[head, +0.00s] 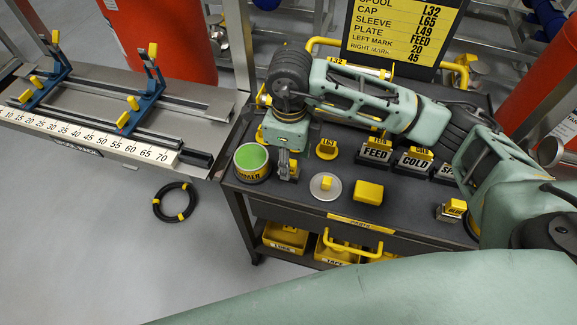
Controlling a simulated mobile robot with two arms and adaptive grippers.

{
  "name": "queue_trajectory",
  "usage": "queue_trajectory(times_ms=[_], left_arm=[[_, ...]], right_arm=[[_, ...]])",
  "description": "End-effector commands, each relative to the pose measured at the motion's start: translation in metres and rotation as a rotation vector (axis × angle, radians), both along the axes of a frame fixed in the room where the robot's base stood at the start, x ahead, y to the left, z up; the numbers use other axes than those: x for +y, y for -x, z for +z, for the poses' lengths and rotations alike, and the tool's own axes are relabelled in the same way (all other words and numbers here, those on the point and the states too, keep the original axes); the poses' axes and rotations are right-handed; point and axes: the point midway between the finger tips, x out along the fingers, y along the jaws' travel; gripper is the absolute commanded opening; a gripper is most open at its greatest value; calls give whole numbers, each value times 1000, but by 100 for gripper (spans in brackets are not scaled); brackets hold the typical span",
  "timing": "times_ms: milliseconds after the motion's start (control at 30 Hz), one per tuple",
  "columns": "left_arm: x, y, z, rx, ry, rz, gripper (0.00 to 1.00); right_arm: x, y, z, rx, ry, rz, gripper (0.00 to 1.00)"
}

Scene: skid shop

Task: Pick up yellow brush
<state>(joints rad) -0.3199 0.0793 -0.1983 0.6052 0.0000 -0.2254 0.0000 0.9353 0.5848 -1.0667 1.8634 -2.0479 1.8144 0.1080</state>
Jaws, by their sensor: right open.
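No yellow brush with visible bristles can be made out for certain. A rounded yellow block (368,192) lies on the dark cart top, right of a grey disc with a yellow knob (325,186); whether it is the brush I cannot tell. My right gripper (287,168) points down over the left part of the cart, beside a round tin with a green top (251,159). It is open, and its fingers are small and partly hidden by its own body. It is apart from the yellow block. My left gripper is not in view.
Labelled blocks FEED (375,148) and COLD (414,159) stand along the cart's back, below a yellow sign (405,30). Yellow bins (285,238) sit on the lower shelf. A ruled bench (95,133) is at left; a black coil (175,202) lies on the floor.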

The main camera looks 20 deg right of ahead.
Motion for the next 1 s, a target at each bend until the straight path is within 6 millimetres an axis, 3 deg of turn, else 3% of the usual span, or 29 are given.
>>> queue_trajectory(times_ms=[100,200,333,467,1000], left_arm=[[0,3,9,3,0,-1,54],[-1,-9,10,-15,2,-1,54],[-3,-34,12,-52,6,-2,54],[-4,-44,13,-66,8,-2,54],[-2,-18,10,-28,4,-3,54]], right_arm=[[1,2,-18,6,0,-1,45],[1,1,-28,3,-1,-1,45],[1,1,-33,1,-1,0,45],[1,1,-33,0,-1,0,45],[1,1,-32,0,-1,0,0]])
